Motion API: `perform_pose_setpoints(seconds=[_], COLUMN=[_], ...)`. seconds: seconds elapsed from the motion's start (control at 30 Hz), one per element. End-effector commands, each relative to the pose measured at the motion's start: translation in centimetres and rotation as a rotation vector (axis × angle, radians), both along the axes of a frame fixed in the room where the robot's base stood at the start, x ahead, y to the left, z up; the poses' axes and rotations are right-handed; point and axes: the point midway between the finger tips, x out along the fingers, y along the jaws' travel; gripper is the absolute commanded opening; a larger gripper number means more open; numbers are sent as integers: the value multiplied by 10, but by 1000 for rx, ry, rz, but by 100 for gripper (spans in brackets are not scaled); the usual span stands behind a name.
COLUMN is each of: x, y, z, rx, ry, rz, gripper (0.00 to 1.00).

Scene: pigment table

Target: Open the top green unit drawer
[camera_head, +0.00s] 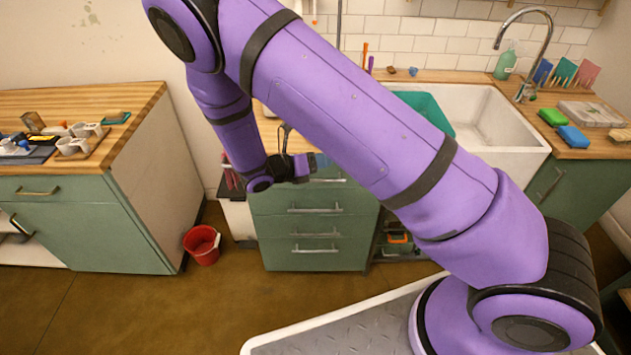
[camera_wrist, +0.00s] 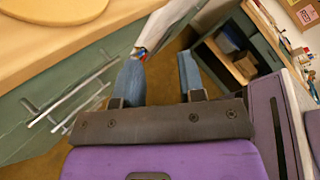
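The green drawer unit (camera_head: 316,258) stands under the wooden counter in the middle of the head view. Its drawer fronts look flush and shut. The top drawer's handle (camera_head: 332,180) shows just below my gripper, and my arm hides part of that drawer. In the wrist view the green front is at the left, with several bar handles (camera_wrist: 78,92) running slantwise. My gripper (camera_head: 307,166) is in front of the top of the unit. In the wrist view its two fingers (camera_wrist: 160,78) are apart with no handle between them; the handles lie to their left.
A red bucket (camera_head: 202,246) stands on the floor left of the unit. Another green cabinet (camera_head: 95,235) is at the left, and a white sink (camera_head: 490,112) is at the right. Brown floor is clear in front of the unit. A round wooden board (camera_wrist: 55,8) lies on the counter.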

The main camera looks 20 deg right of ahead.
Motion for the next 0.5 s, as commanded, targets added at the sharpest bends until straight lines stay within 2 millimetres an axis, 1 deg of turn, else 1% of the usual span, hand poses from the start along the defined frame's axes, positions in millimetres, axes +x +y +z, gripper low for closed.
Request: perform_pose_setpoints(seconds=[0.03,0.1,0.4,0.5], x=[1,4,9,9], y=[5,11,35,42], z=[-16,-36,-118,-143], rx=[-55,-128,-465,-569], ry=[45,104,345,410], rz=[51,121,407,487], gripper=[36,36,36,36])
